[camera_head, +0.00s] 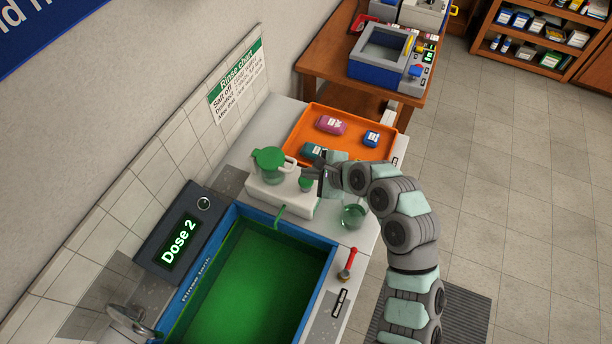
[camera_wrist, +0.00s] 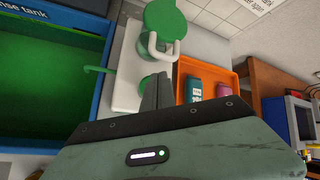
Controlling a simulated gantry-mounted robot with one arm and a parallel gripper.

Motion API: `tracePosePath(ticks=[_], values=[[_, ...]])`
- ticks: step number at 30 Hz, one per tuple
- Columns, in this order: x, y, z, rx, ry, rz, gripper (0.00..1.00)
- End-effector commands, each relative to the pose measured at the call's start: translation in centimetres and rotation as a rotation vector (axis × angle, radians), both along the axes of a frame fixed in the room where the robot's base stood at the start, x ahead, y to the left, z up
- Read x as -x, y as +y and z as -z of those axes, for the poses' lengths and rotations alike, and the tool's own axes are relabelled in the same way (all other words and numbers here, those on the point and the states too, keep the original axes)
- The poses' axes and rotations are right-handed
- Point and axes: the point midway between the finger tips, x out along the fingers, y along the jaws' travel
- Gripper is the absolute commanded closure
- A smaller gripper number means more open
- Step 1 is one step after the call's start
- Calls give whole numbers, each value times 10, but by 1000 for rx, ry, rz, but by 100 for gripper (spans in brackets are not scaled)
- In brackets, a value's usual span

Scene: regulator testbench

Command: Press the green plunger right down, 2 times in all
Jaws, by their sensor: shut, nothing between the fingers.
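The green plunger (camera_head: 306,184) is a small round green cap on top of the white dispenser (camera_head: 279,200). A thin green spout (camera_head: 281,212) reaches from the dispenser over the rinse tank. My gripper (camera_head: 322,183) is shut and empty, just right of the plunger and very close to it. I cannot tell whether they touch. In the wrist view the shut fingers (camera_wrist: 157,82) overlap the plunger's area and partly hide it. A green-lidded jug (camera_head: 270,162) with a white handle stands on the dispenser's back end. The dark display (camera_head: 179,241) reads "Dose 2".
The blue-rimmed rinse tank (camera_head: 324,246) holds green liquid. An orange tray (camera_head: 303,124) with several packets lies behind my gripper. A glass beaker (camera_head: 352,216) stands close below my wrist, and a red-handled lever (camera_head: 348,264) is nearer on the counter.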

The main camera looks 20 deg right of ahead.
Motion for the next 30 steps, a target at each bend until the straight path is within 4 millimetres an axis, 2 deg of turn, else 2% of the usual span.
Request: tracePosePath(ticks=[8,24,30], values=[[0,0,-2,0,-1,1,100],[0,0,-48,0,-1,1,100],[0,0,-50,0,-1,1,100]])
